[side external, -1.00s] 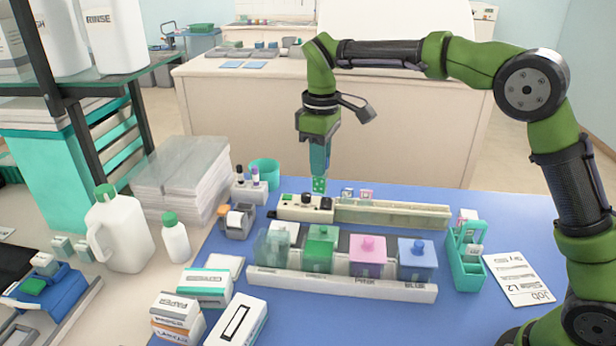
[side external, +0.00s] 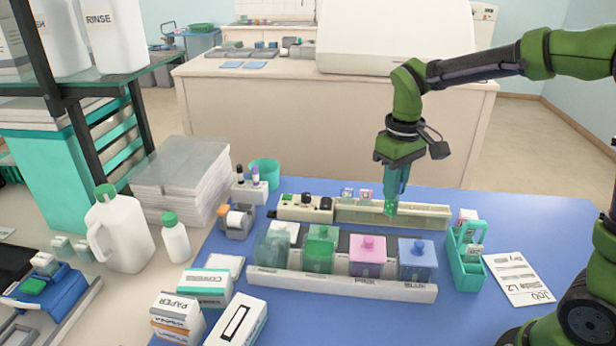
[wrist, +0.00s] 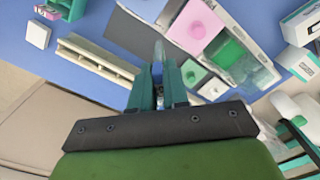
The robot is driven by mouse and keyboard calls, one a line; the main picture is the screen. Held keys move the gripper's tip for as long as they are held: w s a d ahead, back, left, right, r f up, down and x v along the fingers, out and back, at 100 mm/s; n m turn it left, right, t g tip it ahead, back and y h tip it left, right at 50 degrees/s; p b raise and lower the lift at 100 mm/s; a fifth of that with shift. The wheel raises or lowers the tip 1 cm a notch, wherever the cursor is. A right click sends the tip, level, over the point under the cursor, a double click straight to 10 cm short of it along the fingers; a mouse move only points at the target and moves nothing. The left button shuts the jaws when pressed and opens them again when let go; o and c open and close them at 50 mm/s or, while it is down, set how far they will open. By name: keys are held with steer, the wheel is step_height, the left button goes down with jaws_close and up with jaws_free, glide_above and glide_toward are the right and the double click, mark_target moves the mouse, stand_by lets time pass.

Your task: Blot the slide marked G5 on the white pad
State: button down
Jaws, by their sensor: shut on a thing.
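My gripper (side external: 390,207) points down above the right half of the long cream trough (side external: 430,218). It is shut on a thin, clear slide, which shows edge-on between the fingers in the wrist view (wrist: 158,52). Its mark cannot be read, so I cannot tell if it is G5. A flat white square (side external: 228,264) lies behind the coverslip box at the front left. Another small white square (wrist: 37,35) lies on the blue mat near the trough's end in the wrist view. I cannot tell which is the white pad.
Staining jars stand in a row in front of the trough: green (side external: 319,252), pink (side external: 367,258) and blue (side external: 416,262). A teal slide rack (side external: 467,262) stands to their right, beside a job sheet (side external: 518,278). Bottles and boxes crowd the left. The blue mat is clear at the back right.

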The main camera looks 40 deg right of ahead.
steer(key=w+r+m+h, duration=0.1)
steer(key=w+r+m, duration=0.3)
steer(key=r, duration=0.6)
steer(key=n+t, duration=0.3)
steer(key=n, duration=1.5)
glide_above(228, 267)
steer(key=shift+w+a+f, duration=0.1)
steer(key=shift+f, duration=10.75)
steer(key=shift+f, duration=0.45)
steer(key=shift+f, duration=0.3)
